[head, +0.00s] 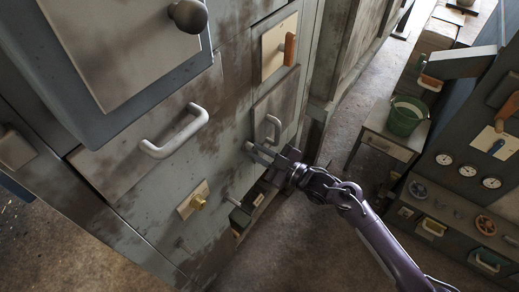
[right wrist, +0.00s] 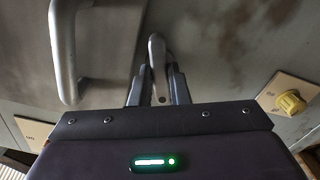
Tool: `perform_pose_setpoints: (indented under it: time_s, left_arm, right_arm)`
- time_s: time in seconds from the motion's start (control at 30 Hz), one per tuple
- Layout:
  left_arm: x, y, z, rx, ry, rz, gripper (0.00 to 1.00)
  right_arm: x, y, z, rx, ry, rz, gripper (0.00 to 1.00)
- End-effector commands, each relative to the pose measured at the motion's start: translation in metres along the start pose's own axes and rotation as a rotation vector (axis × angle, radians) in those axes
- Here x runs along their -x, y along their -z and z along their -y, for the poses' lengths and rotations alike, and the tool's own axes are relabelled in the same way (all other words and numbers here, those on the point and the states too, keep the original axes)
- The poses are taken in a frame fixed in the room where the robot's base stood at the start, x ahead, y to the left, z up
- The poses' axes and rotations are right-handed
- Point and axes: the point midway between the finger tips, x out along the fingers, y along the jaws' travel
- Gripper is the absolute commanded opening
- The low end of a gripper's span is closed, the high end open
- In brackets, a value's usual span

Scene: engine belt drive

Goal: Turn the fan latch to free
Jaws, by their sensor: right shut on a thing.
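My right gripper (head: 260,153) reaches in from the right to the front of the grey cabinet, just below a small grey handle. In the right wrist view its two fingers (right wrist: 156,82) are shut on a grey metal lever (right wrist: 156,48) with a rounded end, which I take for the fan latch. The lever stands out between the fingertips. Its base is partly hidden, and no label on it can be read. In the head view the lever is mostly hidden by the gripper. My left gripper is not in view.
The small grey handle (head: 273,129) is close beside the gripper. A yellow knob (head: 198,202), a large grey handle (head: 178,136) and an orange lever (head: 289,49) are on the cabinet. At the right stand a green bucket (head: 404,118) and a gauge panel (head: 468,171). Floor between is clear.

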Motion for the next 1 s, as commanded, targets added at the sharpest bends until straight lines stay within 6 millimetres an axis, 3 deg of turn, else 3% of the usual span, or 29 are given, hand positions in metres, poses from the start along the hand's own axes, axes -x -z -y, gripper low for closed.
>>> perform_pose_setpoints:
  time_s: [0.5,1.0]
  left_arm:
    - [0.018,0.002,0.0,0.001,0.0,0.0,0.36]
    - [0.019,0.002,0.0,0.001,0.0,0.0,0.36]
  right_arm:
    - [0.0,0.0,0.001,-0.332,0.001,0.002,0.0]
    - [0.0,-0.001,0.001,-0.39,0.001,0.002,0.0]
